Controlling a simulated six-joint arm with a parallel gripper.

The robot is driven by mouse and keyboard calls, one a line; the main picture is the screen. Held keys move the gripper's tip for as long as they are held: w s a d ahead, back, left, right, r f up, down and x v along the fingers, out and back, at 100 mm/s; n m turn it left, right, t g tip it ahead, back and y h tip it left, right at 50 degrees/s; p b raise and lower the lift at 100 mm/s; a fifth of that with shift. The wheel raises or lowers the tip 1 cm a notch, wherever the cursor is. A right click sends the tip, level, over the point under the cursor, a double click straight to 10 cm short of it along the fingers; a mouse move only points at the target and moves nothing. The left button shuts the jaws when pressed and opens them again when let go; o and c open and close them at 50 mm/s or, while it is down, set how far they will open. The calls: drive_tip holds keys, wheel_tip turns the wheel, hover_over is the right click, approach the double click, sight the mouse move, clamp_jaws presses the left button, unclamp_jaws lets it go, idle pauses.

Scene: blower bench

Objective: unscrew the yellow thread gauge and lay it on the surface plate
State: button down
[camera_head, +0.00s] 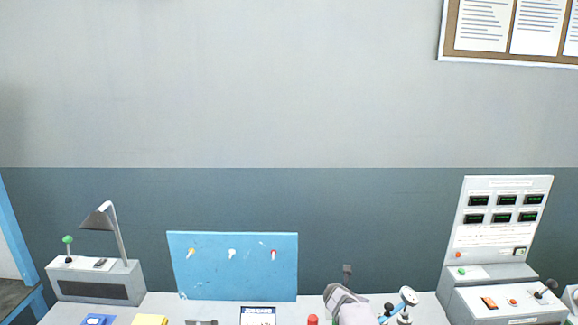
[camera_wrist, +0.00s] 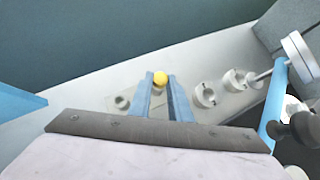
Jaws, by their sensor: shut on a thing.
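The yellow thread gauge shows in the wrist view as a round yellow knob (camera_wrist: 160,78) between the tips of my two blue fingers. My gripper (camera_wrist: 160,85) is shut on it. The part of the gauge below the knob is mostly hidden between the fingers, so I cannot tell whether its thread is still engaged. Pale round sockets or rings stand on both sides of it, one on the left (camera_wrist: 122,102) and one on the right (camera_wrist: 205,95). I cannot make out the surface plate for certain in either view.
A white disc-ended handle (camera_wrist: 297,50) on a blue post stands close on the right in the wrist view. In the head view, a blue board (camera_head: 232,280), a lamp (camera_head: 100,217) and a meter panel (camera_head: 500,225) stand along the back. A red-topped item (camera_head: 312,320) is at the front.

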drive_tip(key=shift+r+n+p, duration=0.1)
drive_tip(key=shift+n+p, duration=0.2)
drive_tip(key=shift+p, duration=0.05)
drive_tip(key=shift+n+t+y+p, duration=0.5)
drive_tip(key=shift+n+y+p, duration=0.6)
drive_tip(key=shift+p, duration=0.05)
drive_tip(key=shift+a+n+p, duration=0.1)
drive_tip(key=shift+n+p, duration=0.2)
drive_tip(key=shift+p, duration=0.05)
drive_tip(key=shift+a+n+y+p, duration=0.1)
drive_tip(key=shift+n+y+p, duration=0.55)
drive_tip(key=shift+p, duration=0.6)
drive_tip(key=c, duration=1.9)
unclamp_jaws()
drive_tip(key=shift+f+m+h+b, duration=0.2)
drive_tip(key=shift+m+h+b, duration=0.15)
drive_tip(key=shift+m, duration=0.3)
